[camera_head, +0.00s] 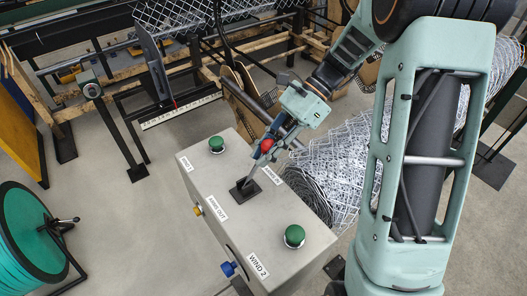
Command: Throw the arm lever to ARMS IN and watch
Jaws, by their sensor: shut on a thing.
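The arm lever (251,175) rises from a dark slotted plate on top of the grey control box (294,217). It has a red knob (267,145). My gripper (267,149) is shut on the knob, and its fingers hide part of it. The lever leans up and to the right in the picture, toward the partly covered label (272,176) on the right of the slot. The label ARMS OUT (217,207) is on the left side of the slot. I cannot tell whether the lever is at the end of its travel.
Green buttons (216,144) and (294,236) stand at both ends of the box, the near one by a WIND 2 label (258,265). Chain-link mesh (340,160) lies right of the box. A green reel (30,240) stands at the left. Grey floor (130,225) is clear between.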

